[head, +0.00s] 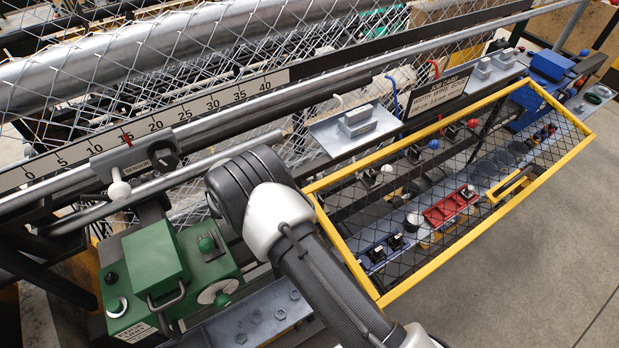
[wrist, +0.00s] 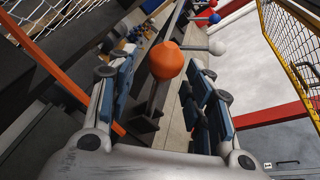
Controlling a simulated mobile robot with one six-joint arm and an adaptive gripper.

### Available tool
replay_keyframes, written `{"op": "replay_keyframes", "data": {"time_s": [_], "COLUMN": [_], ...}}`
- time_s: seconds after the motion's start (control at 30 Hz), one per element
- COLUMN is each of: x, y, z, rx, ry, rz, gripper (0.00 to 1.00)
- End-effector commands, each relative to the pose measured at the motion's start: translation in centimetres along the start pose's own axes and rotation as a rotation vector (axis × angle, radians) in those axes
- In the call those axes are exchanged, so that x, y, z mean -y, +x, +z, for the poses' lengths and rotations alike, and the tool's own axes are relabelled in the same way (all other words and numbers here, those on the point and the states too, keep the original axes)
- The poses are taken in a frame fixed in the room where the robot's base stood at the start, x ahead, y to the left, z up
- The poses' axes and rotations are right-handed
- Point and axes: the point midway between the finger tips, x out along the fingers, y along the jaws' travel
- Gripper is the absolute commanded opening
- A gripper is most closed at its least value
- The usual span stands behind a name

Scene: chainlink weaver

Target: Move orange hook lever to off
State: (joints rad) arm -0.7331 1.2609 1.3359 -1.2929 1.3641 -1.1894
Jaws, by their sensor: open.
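In the wrist view an orange rounded knob (wrist: 166,61) sits at the top centre, between the tips of my gripper (wrist: 160,66). It appears to be the end of the orange hook lever. The two dark blue-grey fingers stand apart, one on each side of the knob, and hold nothing. I cannot tell whether either finger touches it. The lever's hook and base are not clear behind the knob. In the head view my arm hides this area, and neither the orange lever nor my gripper can be made out.
Beyond the knob are a white ball lever (wrist: 216,47) and a blue ball lever (wrist: 214,18). A yellow mesh guard (wrist: 292,50) is at the right. In the head view the yellow-framed guard (head: 585,140) is beside my arm, and a green edge unit (head: 150,270) stands left.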

Motion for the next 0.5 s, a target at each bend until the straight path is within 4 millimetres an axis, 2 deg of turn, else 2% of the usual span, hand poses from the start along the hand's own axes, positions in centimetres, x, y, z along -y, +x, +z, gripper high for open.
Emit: {"op": "replay_keyframes", "data": {"time_s": [0.13, 0.4, 0.5], "x": [0.02, -0.02, -0.02], "y": [0.97, 1.08, 1.07], "z": [0.03, 0.02, 0.02], "rx": [-0.001, -0.001, -0.001], "ry": [0.001, 0.001, 0.001], "rz": [0.000, 0.002, 0.002], "gripper": [0.47, 0.47, 0.40]}}
